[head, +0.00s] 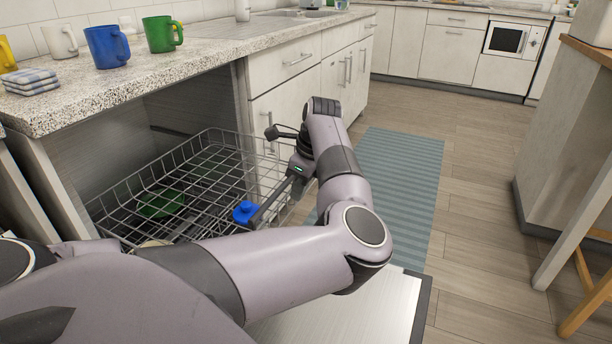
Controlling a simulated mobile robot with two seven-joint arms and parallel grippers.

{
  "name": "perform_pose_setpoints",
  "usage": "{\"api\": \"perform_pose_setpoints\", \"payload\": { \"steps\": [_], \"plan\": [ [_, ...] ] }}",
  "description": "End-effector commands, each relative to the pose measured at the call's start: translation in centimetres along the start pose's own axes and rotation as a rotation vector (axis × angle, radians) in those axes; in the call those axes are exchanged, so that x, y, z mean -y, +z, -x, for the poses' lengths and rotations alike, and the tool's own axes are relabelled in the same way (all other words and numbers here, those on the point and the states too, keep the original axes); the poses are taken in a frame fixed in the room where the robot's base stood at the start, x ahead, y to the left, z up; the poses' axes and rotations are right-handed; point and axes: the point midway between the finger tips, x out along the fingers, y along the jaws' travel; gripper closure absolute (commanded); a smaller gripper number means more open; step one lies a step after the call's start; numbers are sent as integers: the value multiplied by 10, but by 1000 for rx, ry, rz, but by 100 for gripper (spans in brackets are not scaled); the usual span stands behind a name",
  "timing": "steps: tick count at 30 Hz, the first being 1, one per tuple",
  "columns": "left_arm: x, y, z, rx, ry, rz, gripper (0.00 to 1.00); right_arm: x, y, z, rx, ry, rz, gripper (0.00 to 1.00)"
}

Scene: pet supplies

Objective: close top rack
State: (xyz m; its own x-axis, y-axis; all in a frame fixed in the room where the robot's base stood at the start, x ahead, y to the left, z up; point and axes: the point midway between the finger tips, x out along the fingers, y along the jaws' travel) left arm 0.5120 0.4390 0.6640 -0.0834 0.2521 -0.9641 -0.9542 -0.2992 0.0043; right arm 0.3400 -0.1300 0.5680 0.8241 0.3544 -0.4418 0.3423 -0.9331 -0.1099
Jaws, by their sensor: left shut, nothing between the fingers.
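A wire dishwasher rack (207,130) is pulled part way out of the open dishwasher under the counter. A green dish (162,204) lies in it, and a small blue thing (245,212) shows at its front right, beside my gripper. My left arm reaches across the front of the rack. My left gripper (262,213) points down and left at the rack's front right part. It is shut with nothing in it. I cannot tell whether its fingers touch the rack. My arm hides the rack's front edge. My right gripper is out of view.
The lowered dishwasher door (345,318) lies below my arm. Blue (107,48), green (160,34) and white (60,41) mugs and folded cloths (31,82) stand on the counter (130,85). A striped mat (400,170) lies on the open floor. A wooden stool (585,290) is at right.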

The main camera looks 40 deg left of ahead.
Motion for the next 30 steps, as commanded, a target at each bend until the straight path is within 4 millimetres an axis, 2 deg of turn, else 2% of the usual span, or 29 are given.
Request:
{"api": "perform_pose_setpoints", "payload": {
  "steps": [1, 6, 23, 26, 30],
  "plan": [
    [0, 12, -4, 3, -2, 9, 100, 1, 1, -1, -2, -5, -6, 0],
    [0, 27, -12, 3, -2, 6, 100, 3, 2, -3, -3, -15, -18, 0],
    [0, 34, -14, 3, -3, 5, 100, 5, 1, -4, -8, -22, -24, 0],
    [0, 41, -16, 3, -3, 7, 100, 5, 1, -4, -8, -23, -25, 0],
    [0, 60, -22, 3, -3, 10, 100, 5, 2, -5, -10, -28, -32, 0]
  ]
}}
